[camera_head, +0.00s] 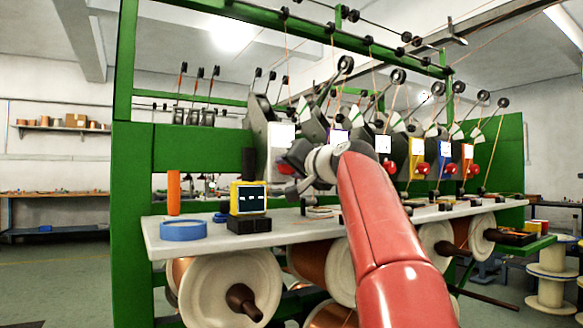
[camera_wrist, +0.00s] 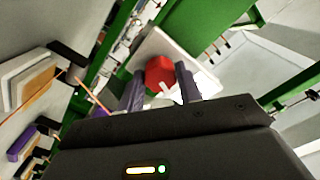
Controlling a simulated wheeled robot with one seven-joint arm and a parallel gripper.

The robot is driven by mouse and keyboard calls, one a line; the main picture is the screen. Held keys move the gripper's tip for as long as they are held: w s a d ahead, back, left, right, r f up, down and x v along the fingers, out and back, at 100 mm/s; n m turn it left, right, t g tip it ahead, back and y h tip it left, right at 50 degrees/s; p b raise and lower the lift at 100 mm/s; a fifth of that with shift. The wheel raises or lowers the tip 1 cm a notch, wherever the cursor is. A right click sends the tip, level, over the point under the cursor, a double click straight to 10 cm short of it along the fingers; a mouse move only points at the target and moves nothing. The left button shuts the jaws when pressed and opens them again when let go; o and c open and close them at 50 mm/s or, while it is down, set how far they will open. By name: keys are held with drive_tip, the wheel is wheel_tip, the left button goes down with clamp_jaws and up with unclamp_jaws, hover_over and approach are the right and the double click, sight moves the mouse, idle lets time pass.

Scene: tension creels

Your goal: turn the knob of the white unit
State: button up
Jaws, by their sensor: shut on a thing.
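The white unit (camera_head: 282,136) is the nearest in a row of tension units on the green creel frame, with a pale face plate. Its red knob (camera_head: 283,169) shows just past my gripper (camera_head: 297,178) in the head view, partly hidden by it. In the wrist view the red knob (camera_wrist: 160,70) sits between the two fingers of my gripper (camera_wrist: 160,78), in front of the white face plate (camera_wrist: 178,43). My gripper is shut on the knob. The knob's exact turn angle cannot be told.
Units with orange (camera_head: 417,147), blue (camera_head: 445,150) and other plates stand farther right, with red knobs. The pale shelf (camera_head: 300,227) below bears a blue ring (camera_head: 183,230), an orange cylinder (camera_head: 173,192) and a yellow meter (camera_head: 248,198). Threads run overhead; copper spools hang below.

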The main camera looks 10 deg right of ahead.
drive_tip(key=o, duration=1)
drive_tip(key=b+v, duration=0.2)
drive_tip(key=v, duration=0.5)
drive_tip(key=shift+s, duration=0.35)
drive_tip(key=shift+d, duration=0.1)
